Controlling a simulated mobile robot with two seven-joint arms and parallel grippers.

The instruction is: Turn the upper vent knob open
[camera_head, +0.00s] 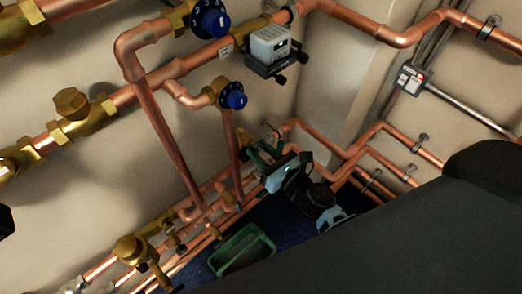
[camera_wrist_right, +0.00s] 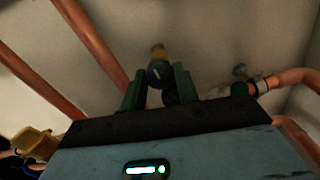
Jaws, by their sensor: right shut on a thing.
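My right gripper (camera_head: 265,152) is low in the middle of the head view, beside the copper pipes at the wall. In the right wrist view its two green fingers (camera_wrist_right: 160,88) stand on either side of a small dark round knob (camera_wrist_right: 159,73) with a light mark on its face. The gripper is shut on this knob. In the head view the gripper hides most of the knob. I cannot tell from the mark how far it is turned.
Two blue dial knobs (camera_head: 210,20) (camera_head: 236,99) sit on brass valves above. A grey box (camera_head: 270,44) hangs by the upper pipe. Copper pipes (camera_head: 372,136) run close on the right. A green tray (camera_head: 242,250) lies below on blue flooring.

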